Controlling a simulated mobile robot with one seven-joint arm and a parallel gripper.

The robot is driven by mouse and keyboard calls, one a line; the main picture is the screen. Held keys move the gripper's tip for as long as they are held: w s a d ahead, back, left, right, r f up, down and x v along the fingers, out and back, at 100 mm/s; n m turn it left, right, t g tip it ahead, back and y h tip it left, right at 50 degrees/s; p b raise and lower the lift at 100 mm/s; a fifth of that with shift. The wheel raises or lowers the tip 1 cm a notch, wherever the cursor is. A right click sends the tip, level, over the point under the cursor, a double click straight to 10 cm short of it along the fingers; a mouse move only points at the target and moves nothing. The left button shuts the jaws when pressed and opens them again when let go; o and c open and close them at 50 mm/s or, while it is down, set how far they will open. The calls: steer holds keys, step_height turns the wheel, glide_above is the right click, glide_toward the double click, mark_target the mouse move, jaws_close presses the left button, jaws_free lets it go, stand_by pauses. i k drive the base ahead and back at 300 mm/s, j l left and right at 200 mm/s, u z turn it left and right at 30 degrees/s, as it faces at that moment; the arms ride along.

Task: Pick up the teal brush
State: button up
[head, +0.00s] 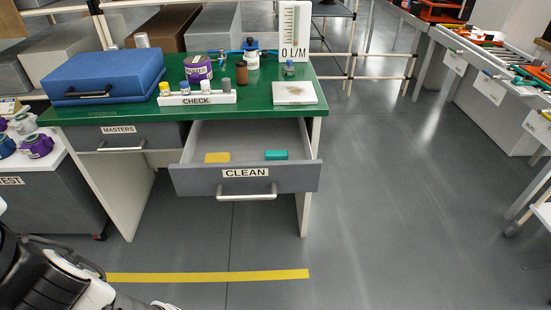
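A small teal block-shaped thing, which I take for the teal brush (276,155), lies in the open drawer labelled CLEAN (188,183), right of the middle. Its bristles cannot be made out. A flat yellow piece (217,157) lies in the same drawer to its left, apart from it. The drawer is pulled out from under a green-topped bench (255,105). Part of my arm shows at the bottom left, well away from the drawer. My gripper is not in view.
A closed drawer labelled MASTERS (118,142) is left of the open one. A blue case (105,75), a CHECK rack (197,99) and a white plate (294,93) sit on the bench. A side stand (62,180) is at the left. The floor in front and right is clear.

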mark_target(277, 154)
steer(key=l+u, duration=0.2)
steer(key=u, duration=0.2)
steer(key=i+l+u, duration=0.1)
steer(key=l+u, duration=0.6)
steer(key=l, duration=0.6)
steer(key=k+l, duration=0.1)
steer(key=l, duration=0.65)
steer(key=l+u, duration=0.1)
steer(key=l, duration=0.6)
steer(key=k, duration=0.05)
